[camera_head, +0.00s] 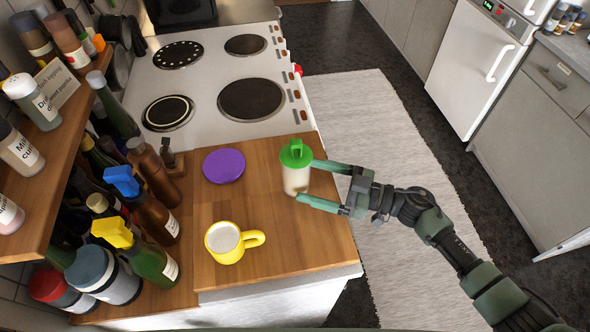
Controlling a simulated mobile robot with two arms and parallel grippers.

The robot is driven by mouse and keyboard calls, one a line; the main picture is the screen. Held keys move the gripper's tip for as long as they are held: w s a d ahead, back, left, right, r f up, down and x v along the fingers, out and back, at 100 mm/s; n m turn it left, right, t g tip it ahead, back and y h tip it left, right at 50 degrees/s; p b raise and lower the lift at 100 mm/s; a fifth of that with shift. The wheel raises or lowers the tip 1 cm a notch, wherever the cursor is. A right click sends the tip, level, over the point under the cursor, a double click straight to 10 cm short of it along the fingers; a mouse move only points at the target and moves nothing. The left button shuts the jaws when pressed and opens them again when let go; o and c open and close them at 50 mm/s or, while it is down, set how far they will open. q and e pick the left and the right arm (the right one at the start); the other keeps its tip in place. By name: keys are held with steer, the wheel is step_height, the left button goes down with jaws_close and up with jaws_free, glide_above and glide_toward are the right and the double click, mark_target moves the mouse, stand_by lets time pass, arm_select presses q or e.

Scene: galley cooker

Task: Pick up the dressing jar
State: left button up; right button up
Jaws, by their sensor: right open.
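The dressing jar (293,180), a pale jar with a green lid and spout, stands upright on the wooden counter near its right edge. My right gripper (306,181) reaches in from the right. Its two fingers are open and spread, with the tips at the jar's right side, one near the lid and one near the base. I cannot tell whether either finger touches the jar. My left gripper is not in view.
A yellow mug (232,243) with white contents and a purple disc (223,166) share the wooden counter (305,235). Several bottles crowd the left, below a spice shelf (62,150). A white cooker (205,85) with dark hotplates is behind. A grey rug (400,130) covers the floor.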

mark_target(309, 179)
steer(key=x, duration=0.2)
steer(key=p+x, duration=0.1)
steer(key=x, duration=0.1)
steer(key=shift+s+a+r, duration=0.15)
steer(key=shift+r, duration=0.15)
steer(key=shift+a+f, duration=0.1)
steer(key=shift+a, duration=0.1)
steer(key=shift+d, duration=0.1)
steer(key=shift+c, duration=1.2)
steer(key=c, duration=1.4)
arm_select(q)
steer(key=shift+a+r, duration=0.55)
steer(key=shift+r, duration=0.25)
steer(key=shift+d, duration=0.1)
